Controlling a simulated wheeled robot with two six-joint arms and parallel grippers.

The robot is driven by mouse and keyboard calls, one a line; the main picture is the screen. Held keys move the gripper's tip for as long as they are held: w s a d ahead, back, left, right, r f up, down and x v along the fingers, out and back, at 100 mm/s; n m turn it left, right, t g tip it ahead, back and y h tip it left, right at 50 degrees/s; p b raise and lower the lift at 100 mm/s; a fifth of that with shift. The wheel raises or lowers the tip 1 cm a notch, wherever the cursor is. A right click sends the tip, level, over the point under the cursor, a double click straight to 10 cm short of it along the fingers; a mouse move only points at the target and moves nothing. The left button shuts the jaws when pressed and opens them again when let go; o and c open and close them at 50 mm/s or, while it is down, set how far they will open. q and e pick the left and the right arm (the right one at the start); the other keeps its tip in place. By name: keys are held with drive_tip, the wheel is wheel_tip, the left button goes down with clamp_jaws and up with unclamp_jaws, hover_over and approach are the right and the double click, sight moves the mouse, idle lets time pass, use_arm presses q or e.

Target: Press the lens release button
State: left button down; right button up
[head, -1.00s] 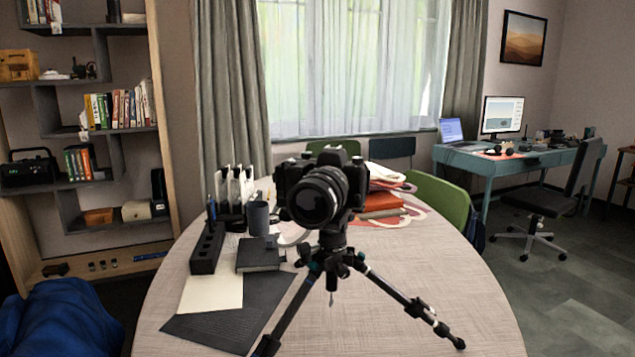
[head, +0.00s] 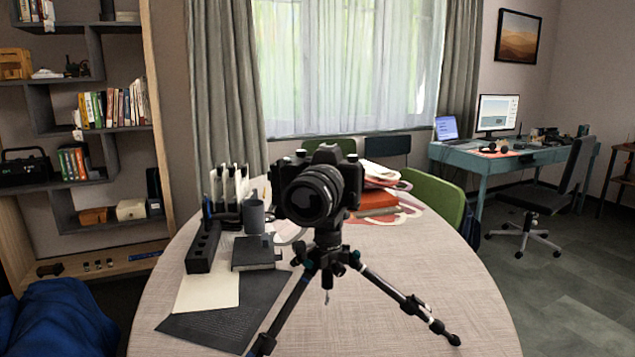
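A black camera (head: 333,163) stands on a small black tripod (head: 329,262) in the middle of the round wooden table (head: 420,270). Its lens (head: 312,196) faces me, angled slightly to the left. The lens release button is too small to make out on the dark camera body. Neither of my grippers is in the head view.
Left of the tripod are a black organizer block (head: 203,248), a dark box (head: 253,253), a grey cup (head: 254,216), paper (head: 207,292) and a dark mat (head: 262,305). A red book (head: 377,203) lies behind the camera. A green chair (head: 436,197) stands behind.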

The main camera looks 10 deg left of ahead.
clamp_jaws()
idle(1.4)
